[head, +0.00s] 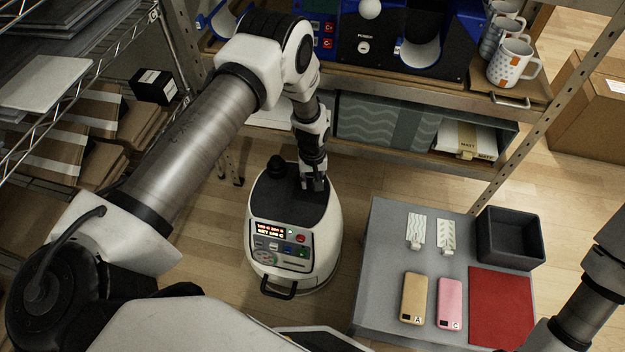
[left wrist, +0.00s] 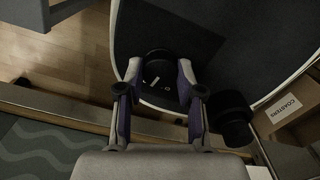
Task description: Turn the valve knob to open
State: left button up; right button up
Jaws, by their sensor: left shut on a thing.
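The white machine (head: 306,262) with a dark top stands on the floor in the middle of the head view. My left gripper (head: 314,184) points down at the far right of its top. In the left wrist view, my left gripper (left wrist: 158,92) is shut on a round dark valve knob (left wrist: 158,84) with small white marks, one finger on each side. In the head view the gripper hides this knob. A second black round part (head: 278,166) stands at the back left of the top; a black cylinder (left wrist: 231,107) shows beside the gripper in the left wrist view.
A metal shelf (head: 400,85) with a blue press (head: 365,45) and several mugs (head: 513,63) stands behind. A grey table (head: 385,270) with phones, a red mat (head: 502,305) and a dark bin (head: 511,238) is at the right. A wire rack with boxes is at the left.

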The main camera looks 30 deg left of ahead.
pick_arm(q)
jog(key=shift+m, duration=1.2)
jog(key=o, duration=1.2)
jog(key=shift+c, duration=0.2)
notch_tip(320, 180, up, 12)
